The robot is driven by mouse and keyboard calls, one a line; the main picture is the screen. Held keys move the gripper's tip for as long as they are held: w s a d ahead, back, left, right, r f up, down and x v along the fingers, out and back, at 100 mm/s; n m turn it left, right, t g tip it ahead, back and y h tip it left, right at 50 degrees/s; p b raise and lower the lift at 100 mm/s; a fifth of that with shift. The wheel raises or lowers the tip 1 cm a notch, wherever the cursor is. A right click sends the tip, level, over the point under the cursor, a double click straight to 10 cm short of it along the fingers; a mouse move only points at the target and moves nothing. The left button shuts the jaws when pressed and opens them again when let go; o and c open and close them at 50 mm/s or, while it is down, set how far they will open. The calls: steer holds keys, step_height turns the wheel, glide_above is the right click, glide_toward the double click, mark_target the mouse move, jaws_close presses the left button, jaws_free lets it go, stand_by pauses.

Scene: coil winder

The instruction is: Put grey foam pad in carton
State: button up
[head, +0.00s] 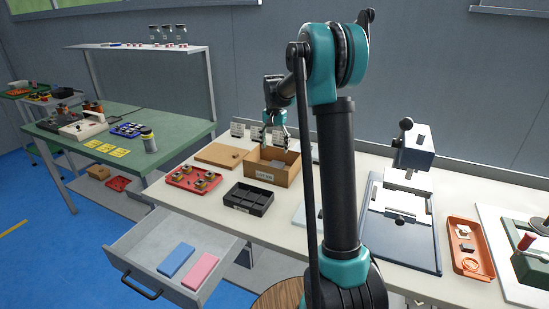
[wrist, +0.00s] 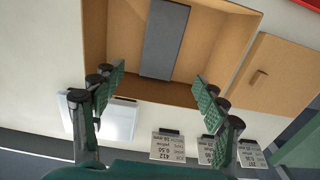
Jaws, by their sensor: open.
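The open brown carton (head: 285,178) stands on the white bench in the head view. It also fills the top middle of the wrist view (wrist: 95,35). The grey foam pad (wrist: 165,40) lies inside the carton in the wrist view, apart from my fingers. My gripper (head: 275,138) is above the back part of the carton in the head view. In the wrist view my gripper (wrist: 160,88) has its fingers spread wide, with nothing between them.
A brown board with a knob (head: 219,154), a red parts tray (head: 180,183) and a black divided tray (head: 248,199) lie beside the carton. An open drawer (head: 145,246) holds a blue pad (head: 176,260) and a pink pad (head: 200,271). Upright label cards (wrist: 168,146) stand behind the carton.

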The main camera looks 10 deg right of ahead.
steer(key=shift+r, duration=1.85)
